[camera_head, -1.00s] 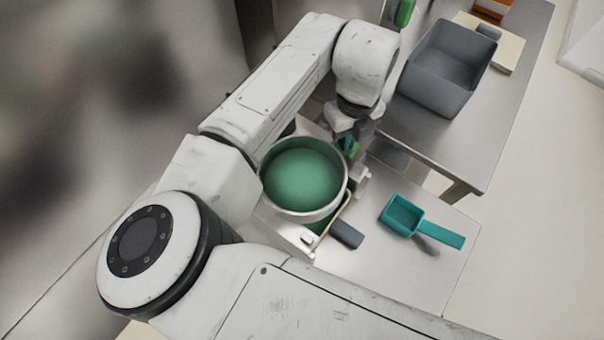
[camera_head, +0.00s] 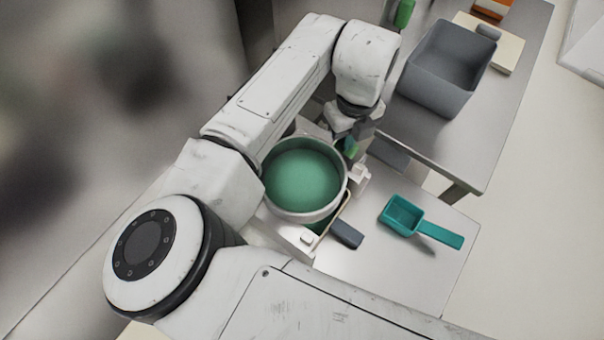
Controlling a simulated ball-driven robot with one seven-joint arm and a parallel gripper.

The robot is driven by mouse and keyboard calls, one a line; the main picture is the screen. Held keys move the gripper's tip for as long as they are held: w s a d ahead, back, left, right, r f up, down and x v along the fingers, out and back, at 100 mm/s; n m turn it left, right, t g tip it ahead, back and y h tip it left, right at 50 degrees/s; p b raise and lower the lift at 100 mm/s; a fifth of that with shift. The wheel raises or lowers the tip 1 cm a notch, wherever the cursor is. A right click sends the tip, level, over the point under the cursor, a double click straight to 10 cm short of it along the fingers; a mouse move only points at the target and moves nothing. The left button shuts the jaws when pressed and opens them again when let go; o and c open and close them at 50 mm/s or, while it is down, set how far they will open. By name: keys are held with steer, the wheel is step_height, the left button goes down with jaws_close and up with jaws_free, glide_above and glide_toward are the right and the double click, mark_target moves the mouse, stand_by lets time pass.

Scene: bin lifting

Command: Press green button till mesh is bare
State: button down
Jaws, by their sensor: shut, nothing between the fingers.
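A round white-rimmed sieve (camera_head: 343,192) sits on a white machine base (camera_head: 283,232). Its inside is covered with green material (camera_head: 303,178), so no bare mesh shows. My gripper (camera_head: 347,138) is shut and empty, pointing down just behind the sieve's right side. A small green patch (camera_head: 351,148), perhaps the green button, shows right by the fingertips. It is partly hidden, and I cannot tell whether the fingers touch it. More green shows below the sieve's front right edge.
A teal scoop (camera_head: 423,221) lies on the low table (camera_head: 400,270) at right. A dark grey block (camera_head: 346,234) lies in front of the sieve. A grey bin (camera_head: 440,85) stands on the higher metal table behind, near a green object (camera_head: 404,13).

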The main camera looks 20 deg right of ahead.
steer(key=shift+f, duration=0.15)
stand_by(0.8)
stand_by(0.4)
steer(key=shift+f+b, duration=0.45)
steer(key=shift+f, duration=0.15)
steer(key=shift+r+p, duration=0.6)
steer(key=shift+r, duration=0.3)
steer(key=shift+r+p, duration=2.2)
steer(key=shift+r, duration=0.75)
steer(key=shift+f, duration=0.1)
